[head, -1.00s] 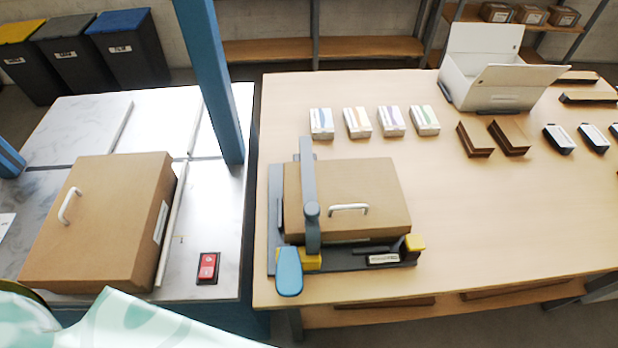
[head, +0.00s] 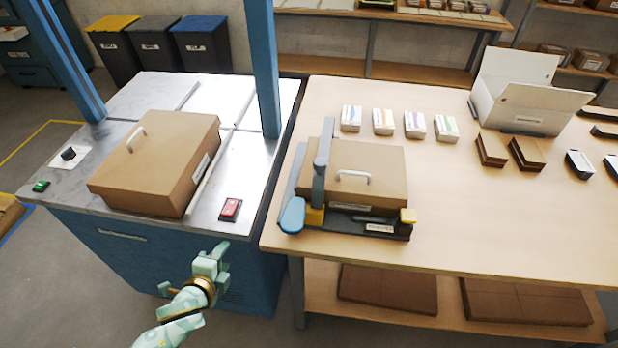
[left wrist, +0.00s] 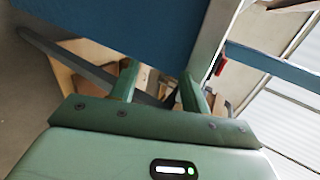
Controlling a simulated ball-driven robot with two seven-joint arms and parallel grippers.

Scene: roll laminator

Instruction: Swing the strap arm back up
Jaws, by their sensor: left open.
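The grey strap arm (head: 321,160) lies across the top of a brown box (head: 381,163) in a dark fixture on the wooden table. My left gripper (head: 212,258) is pale green, open and empty, in front of the blue cabinet and well left of and below the handle. Its two fingers show apart in the left wrist view (left wrist: 161,88), with nothing between them. My right gripper is not in view.
The blue cabinet (head: 150,255) carries another brown box (head: 150,170) and a red switch (head: 230,209). A blue post (head: 265,70) rises behind, between cabinet and table. Small packs (head: 383,122) stand behind the fixture. The table's right front is clear.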

